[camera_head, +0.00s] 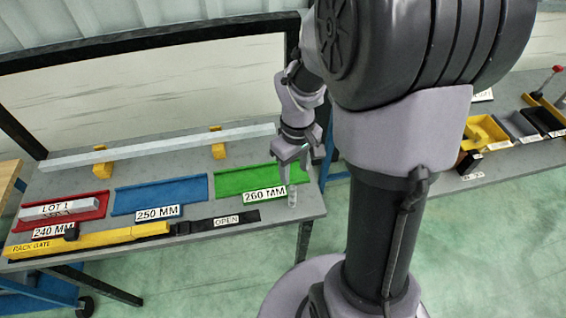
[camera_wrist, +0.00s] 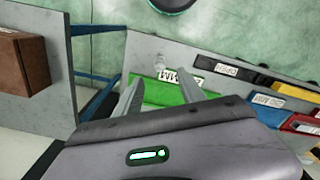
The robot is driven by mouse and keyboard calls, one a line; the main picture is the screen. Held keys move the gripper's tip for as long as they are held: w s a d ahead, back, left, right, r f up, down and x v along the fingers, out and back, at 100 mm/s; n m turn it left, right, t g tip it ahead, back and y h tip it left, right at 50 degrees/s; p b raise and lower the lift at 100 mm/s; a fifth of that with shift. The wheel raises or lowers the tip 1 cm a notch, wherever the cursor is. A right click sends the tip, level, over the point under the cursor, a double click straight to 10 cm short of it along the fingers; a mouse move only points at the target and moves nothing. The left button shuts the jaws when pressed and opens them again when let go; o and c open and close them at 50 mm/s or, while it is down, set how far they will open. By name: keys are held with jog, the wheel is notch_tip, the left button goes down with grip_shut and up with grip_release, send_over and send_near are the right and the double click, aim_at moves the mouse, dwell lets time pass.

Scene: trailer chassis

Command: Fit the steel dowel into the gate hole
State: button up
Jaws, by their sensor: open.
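A small grey upright piece, which looks like the steel dowel (camera_head: 292,197), stands at the bench's front right corner, right of the 260 MM label. In the wrist view the dowel (camera_wrist: 160,64) shows just beyond the fingertips, in line with the gap. My gripper (camera_head: 293,177) points down above it, by the green tray's right end. Its two fingers (camera_wrist: 160,78) are apart with nothing between them. The yellow rack gate (camera_head: 110,239) lies along the bench's front left edge, with a black knob on it. I cannot make out the gate hole.
Red (camera_head: 88,206), blue (camera_head: 160,196) and green (camera_head: 240,181) trays line the bench; a grey bar labelled LOT 1 (camera_head: 60,208) lies in the red one. A long pale bar (camera_head: 150,149) rests on yellow blocks behind. A black OPEN strip (camera_head: 245,217) lies between gate and dowel.

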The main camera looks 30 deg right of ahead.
aim_at(293, 200)
jog(key=f+b, duration=0.1)
jog(key=f, duration=0.2)
jog(key=f+b, duration=0.1)
jog(key=f, duration=0.3)
jog(key=f+b, duration=0.1)
jog(key=f, duration=0.3)
jog(key=shift+w+a+f, duration=0.1)
jog(key=shift+a+f, duration=0.1)
jog(key=shift+a, duration=0.05)
jog(key=f, duration=0.1)
jog(key=f+b, duration=0.1)
jog(key=f, duration=0.1)
jog(key=f+b, duration=0.1)
jog(key=shift+w+d+f, duration=0.15)
jog(key=shift+d+f, duration=0.15)
jog(key=shift+f, duration=0.1)
jog(key=shift+r, duration=0.15)
jog(key=shift+c, duration=0.9)
grip_shut()
